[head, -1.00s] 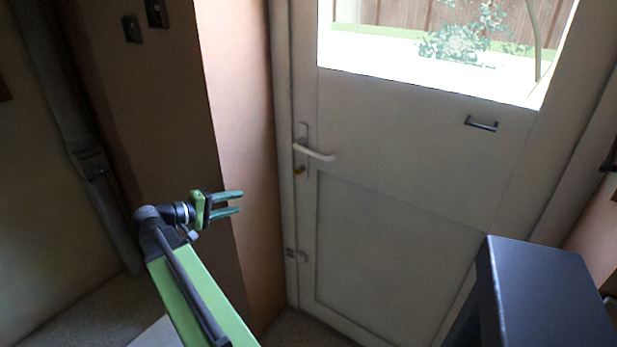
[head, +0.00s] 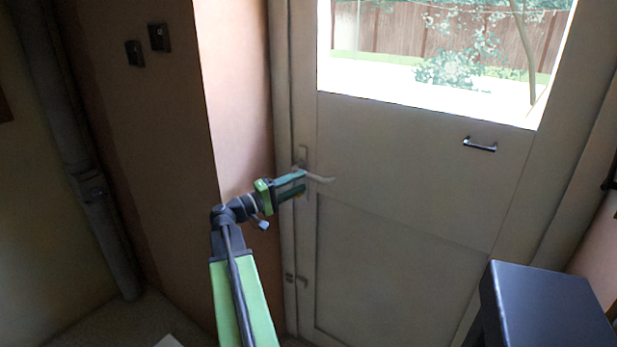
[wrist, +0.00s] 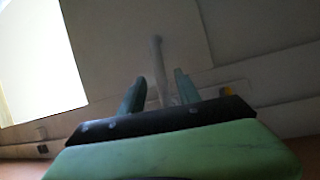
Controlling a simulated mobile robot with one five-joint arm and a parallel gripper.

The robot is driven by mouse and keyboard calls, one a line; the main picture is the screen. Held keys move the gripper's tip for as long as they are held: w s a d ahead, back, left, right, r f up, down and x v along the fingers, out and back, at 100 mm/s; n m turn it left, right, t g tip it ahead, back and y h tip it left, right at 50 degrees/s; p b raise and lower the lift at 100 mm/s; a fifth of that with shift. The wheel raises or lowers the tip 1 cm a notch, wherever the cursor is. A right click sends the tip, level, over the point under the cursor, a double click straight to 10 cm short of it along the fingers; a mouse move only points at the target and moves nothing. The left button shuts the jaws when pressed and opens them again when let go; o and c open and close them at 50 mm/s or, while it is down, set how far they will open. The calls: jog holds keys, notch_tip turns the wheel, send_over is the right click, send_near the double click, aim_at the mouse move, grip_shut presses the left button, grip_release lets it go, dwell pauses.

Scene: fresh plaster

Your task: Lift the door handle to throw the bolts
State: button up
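The white door (head: 400,160) with a window at its top fills the right of the head view. Its pale lever handle (head: 321,179) sits on the left edge, sticking out to the right and roughly level. My gripper (head: 304,182) is at the handle, its green fingers overlapping the lever's base side in this view. In the wrist view the fingers (wrist: 155,92) are apart, with the handle (wrist: 158,60) showing between them and reaching beyond their tips. I cannot tell whether either finger touches it. The lock below the handle is hidden by the gripper in the head view.
A small dark pull handle (head: 480,145) is on the door's right side. A dark box-like object (head: 545,300) stands at lower right. A brown wall (head: 235,100) borders the door on the left, with a pipe (head: 75,150) further left.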

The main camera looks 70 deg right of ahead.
aim_at(311, 177)
jog(key=x, duration=0.5)
grip_shut()
dwell(1.3)
